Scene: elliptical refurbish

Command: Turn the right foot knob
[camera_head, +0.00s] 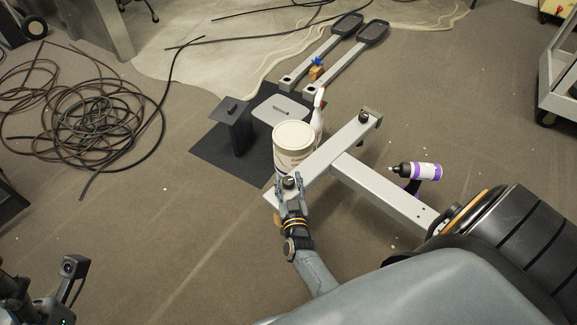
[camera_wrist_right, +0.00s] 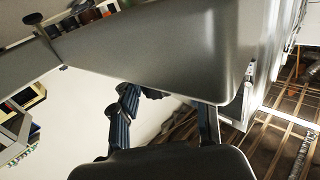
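The grey T-shaped base of the elliptical (camera_head: 330,158) lies across the middle of the head view. A dark foot knob (camera_head: 289,183) sits at the near end of its crossbar, and another dark knob (camera_head: 363,117) is at the far end. My right gripper (camera_head: 290,188) is at the near knob, with its fingers spread on either side of it. In the right wrist view, the gripper (camera_wrist_right: 165,115) has its fingers apart under the grey bar (camera_wrist_right: 150,50). A small dark part shows between them; contact cannot be told. Part of my left arm shows at lower left; its fingers do not.
A white bucket (camera_head: 293,142) and a spray bottle (camera_head: 318,112) stand close behind the crossbar. Coiled dark cable (camera_head: 85,110) covers the left floor. Pedal arms (camera_head: 335,60) lie at the back. Floor left of the gripper is clear.

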